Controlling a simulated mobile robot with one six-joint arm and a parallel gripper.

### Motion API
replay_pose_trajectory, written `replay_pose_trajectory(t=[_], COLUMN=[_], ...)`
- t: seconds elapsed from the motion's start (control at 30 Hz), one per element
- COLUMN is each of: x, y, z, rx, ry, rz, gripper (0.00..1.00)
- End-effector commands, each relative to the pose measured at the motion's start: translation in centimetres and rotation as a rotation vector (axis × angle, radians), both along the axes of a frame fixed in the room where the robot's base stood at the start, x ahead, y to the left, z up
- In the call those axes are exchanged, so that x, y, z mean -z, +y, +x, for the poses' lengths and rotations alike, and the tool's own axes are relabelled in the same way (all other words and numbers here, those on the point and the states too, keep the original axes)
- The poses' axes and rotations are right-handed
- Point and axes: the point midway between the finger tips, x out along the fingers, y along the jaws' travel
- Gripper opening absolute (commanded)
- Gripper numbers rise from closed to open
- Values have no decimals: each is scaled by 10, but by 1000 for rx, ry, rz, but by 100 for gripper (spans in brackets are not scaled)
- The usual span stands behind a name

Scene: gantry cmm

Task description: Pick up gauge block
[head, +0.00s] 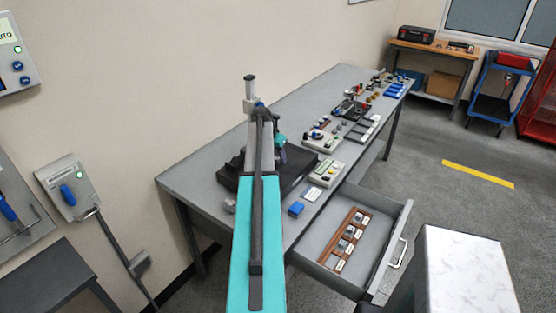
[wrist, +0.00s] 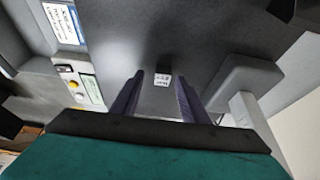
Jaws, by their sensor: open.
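In the wrist view a small dark block with a white printed label (wrist: 162,77), which looks like the gauge block, rests on a dark flat plate (wrist: 150,35). My gripper (wrist: 160,86) is open, with its two purple fingers on either side of the block in the picture. I cannot tell how far the block lies beyond the fingertips. In the head view my gripper (head: 282,157) hangs over the black plate (head: 297,177) on the workbench. My arm hides part of that plate, and I cannot make out the block there.
A grey upright post and foot (wrist: 243,82) stand right of the fingers. The drawer (head: 376,219) is open and holds a wooden rack (head: 349,242) of small labelled pieces. Several fixtures crowd the far bench.

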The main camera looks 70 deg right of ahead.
Motion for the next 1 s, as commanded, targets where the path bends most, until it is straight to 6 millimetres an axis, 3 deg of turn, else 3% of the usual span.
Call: replay_pose_trajectory(t=[0.1, 0.33, 0.83, 1.0], x=[0, 0, -8, -6], y=[0, 0, 1, 14], z=[0, 0, 5, 2], rx=[0, 0, -6, -3], ry=[0, 0, -1, 0], rz=[0, 0, -1, -1], gripper=[39, 0, 0, 0])
